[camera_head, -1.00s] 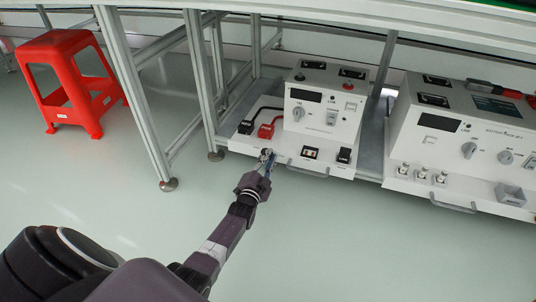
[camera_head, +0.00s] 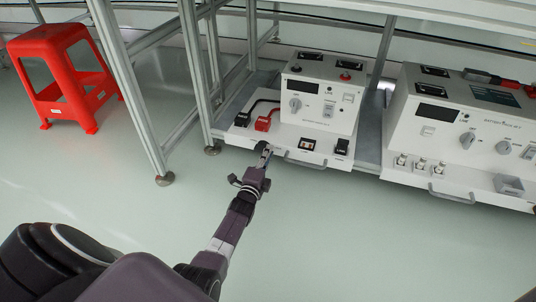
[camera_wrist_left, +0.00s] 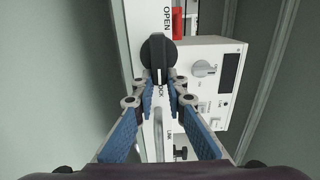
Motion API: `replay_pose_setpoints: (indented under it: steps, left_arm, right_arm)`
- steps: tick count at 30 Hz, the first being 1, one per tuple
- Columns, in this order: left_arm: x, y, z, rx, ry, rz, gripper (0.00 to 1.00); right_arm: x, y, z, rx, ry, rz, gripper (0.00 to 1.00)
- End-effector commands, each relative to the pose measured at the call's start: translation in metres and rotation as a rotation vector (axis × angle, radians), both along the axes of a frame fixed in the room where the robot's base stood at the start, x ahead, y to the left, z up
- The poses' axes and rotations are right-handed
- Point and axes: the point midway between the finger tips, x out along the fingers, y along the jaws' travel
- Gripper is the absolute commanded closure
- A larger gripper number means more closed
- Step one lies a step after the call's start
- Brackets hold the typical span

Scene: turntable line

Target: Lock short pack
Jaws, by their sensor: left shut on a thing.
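The shorter white pack (camera_head: 325,110) sits on the low shelf, with a tray-like front ledge carrying red and black connectors. A black knob (camera_wrist_left: 156,49) on that ledge shows in the left wrist view, between the printed words OPEN and LOCK. Its white pointer line points toward LOCK. My left gripper (camera_wrist_left: 159,84) is shut on the knob, a fingertip on either side of its lower part. In the head view my left gripper (camera_head: 264,153) is at the ledge's front edge, left of the handle (camera_head: 305,163), and hides the knob. My right gripper is out of view.
A wider white unit (camera_head: 465,135) with its own front handle (camera_head: 451,198) stands to the right. Metal frame legs (camera_head: 128,90) rise left of the pack. A red stool (camera_head: 65,75) stands at far left. The floor in front is clear.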

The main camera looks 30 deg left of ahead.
Motion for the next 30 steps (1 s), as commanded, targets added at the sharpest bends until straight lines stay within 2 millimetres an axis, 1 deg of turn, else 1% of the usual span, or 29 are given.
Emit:
replay_pose_setpoints:
  steps: [14,15,18,20,30]
  left_arm:
    - [0.0000,-0.0010,-0.0013,0.017,0.006,-0.001,1.00]
    - [0.0000,-0.0010,-0.0013,0.016,0.006,-0.001,0.87]
    - [0.0000,-0.0008,-0.0013,0.016,0.006,-0.001,0.76]
    - [0.0000,-0.0007,-0.0012,0.015,0.006,-0.001,0.70]
    - [-0.0001,0.0001,0.0006,-0.006,0.000,0.000,0.70]
  right_arm:
    - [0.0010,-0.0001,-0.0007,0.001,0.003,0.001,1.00]
    - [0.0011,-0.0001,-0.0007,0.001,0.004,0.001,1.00]
    - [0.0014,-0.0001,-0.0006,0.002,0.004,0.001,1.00]
    - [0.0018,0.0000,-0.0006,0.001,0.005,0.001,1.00]
    - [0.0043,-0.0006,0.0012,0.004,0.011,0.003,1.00]
